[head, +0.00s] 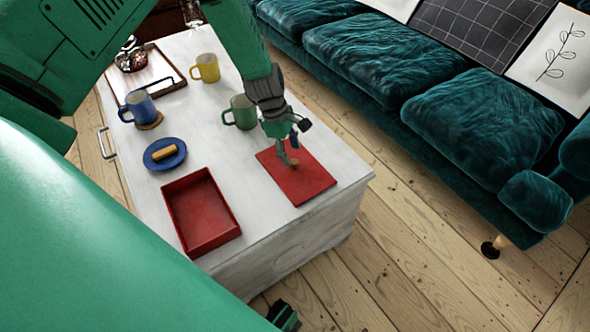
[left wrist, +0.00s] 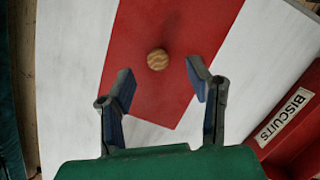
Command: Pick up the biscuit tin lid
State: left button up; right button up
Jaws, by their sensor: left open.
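The biscuit tin lid (head: 310,184) is a flat red rectangle lying on the white table, with a small round wooden knob (left wrist: 157,59) at its middle. My left gripper (head: 288,152) is over the lid, pointing down, with the knob close by its fingertips. In the left wrist view the open fingers (left wrist: 160,84) are spread to either side, with the knob a little beyond them and nothing held. The red open tin (head: 196,208) stands beside the lid, empty; its BISCUITS label shows in the left wrist view (left wrist: 284,115).
A green mug (head: 240,113) stands close behind my left gripper. A yellow mug (head: 206,68), a blue mug (head: 141,107), a blue plate (head: 156,161) with a biscuit, and a tray (head: 118,88) are farther left. A teal sofa (head: 440,120) stands right of the table.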

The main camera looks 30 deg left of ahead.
aim_at(294, 161)
pick_arm(q)
jog(key=b+x, duration=0.1)
jog(key=x, duration=0.1)
jog(key=b+x, duration=0.1)
jog(key=x, duration=0.2)
jog(key=shift+w+a, duration=0.1)
jog(key=shift+a, duration=0.15)
jog(key=shift+d+r, duration=0.1)
jog(key=shift+r, duration=0.05)
grip_shut()
